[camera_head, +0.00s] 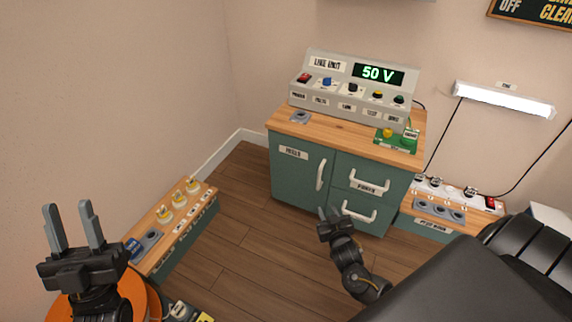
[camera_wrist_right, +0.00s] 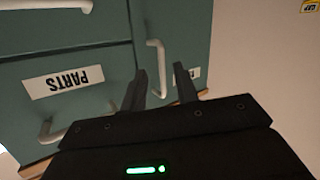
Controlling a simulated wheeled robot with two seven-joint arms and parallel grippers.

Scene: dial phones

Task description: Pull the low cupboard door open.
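The low cupboard (camera_head: 300,165) is a green cabinet with a wooden top. Its door (camera_head: 293,178) is on the left, closed, with a pale vertical handle (camera_head: 321,175). My right gripper (camera_head: 330,211) is open in front of the cupboard, low and near the door handle. In the right wrist view, which shows the cupboard upside down, the handle (camera_wrist_right: 157,60) appears between the spread fingers (camera_wrist_right: 160,82). The fingers do not visibly grip it. My left gripper (camera_head: 75,228) is open and empty at the lower left, far from the cupboard.
Two drawers, one labelled PARTS (camera_head: 367,186), with pale handles sit right of the door. A line unit (camera_head: 345,85) stands on top. A low wooden-topped bench (camera_head: 180,222) stands at left, another unit (camera_head: 430,218) at right. The floor (camera_head: 250,210) before the door is clear.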

